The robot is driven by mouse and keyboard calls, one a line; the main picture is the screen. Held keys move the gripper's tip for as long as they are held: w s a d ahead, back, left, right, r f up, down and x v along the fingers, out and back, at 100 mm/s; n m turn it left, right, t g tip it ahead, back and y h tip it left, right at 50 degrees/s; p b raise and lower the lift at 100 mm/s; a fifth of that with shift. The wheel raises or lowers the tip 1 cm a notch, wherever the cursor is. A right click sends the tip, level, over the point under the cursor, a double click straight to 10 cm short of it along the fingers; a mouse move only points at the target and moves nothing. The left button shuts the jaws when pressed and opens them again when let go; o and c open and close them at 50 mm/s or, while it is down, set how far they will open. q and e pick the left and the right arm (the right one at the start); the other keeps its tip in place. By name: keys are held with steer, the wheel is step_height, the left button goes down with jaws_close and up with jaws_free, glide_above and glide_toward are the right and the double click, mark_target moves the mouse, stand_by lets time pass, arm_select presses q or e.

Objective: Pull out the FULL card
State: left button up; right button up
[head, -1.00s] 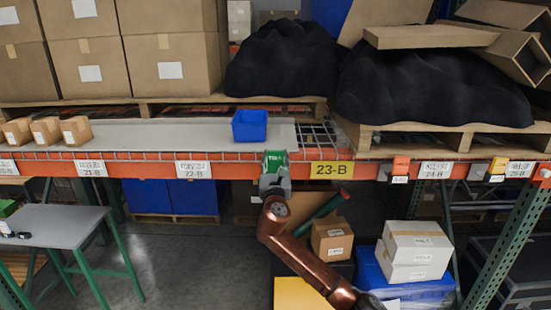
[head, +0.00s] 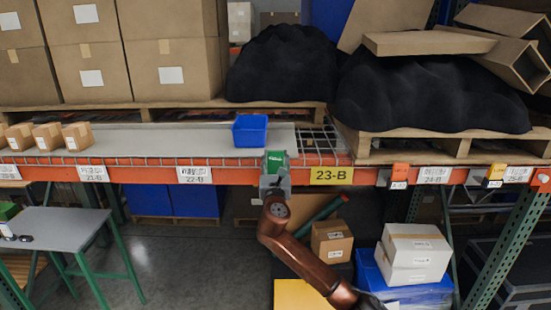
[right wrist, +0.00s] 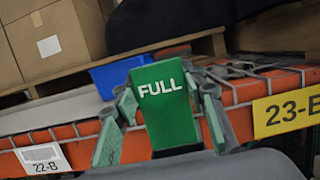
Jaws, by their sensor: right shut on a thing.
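The green FULL card (head: 276,160) stands at the orange shelf beam, just left of the 23-B label, below the blue bin. In the right wrist view the card (right wrist: 163,100) faces me with white FULL lettering near its top. My right gripper (head: 275,172) is shut on the card, with one finger at each side of it, as the right wrist view (right wrist: 165,112) also shows. The card's lower end is hidden by the gripper, so I cannot tell whether it still sits in a holder. My left gripper is not in view.
The blue bin (head: 250,130) stands on the shelf right behind the card. The yellow 23-B label (head: 332,175) is close on the right. Open wire decking (head: 322,142) lies behind it.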

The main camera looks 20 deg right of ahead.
steer(key=shift+s+a+r+p, duration=0.1)
steer(key=shift+s+a+p, duration=0.15)
steer(key=shift+s+p, duration=0.4)
steer(key=shift+s+a+f+p, duration=0.1)
steer(key=shift+s+a+p, duration=0.15)
steer(key=shift+s, duration=0.75)
steer(key=shift+s+a+r+p, duration=0.1)
steer(key=shift+s+a+p, duration=0.1)
steer(key=shift+s+p, duration=0.5)
steer(key=s+p, duration=0.1)
steer(key=s, duration=0.1)
steer(key=s+a+p, duration=0.1)
steer(key=s, duration=0.2)
steer(key=shift+a, duration=0.15)
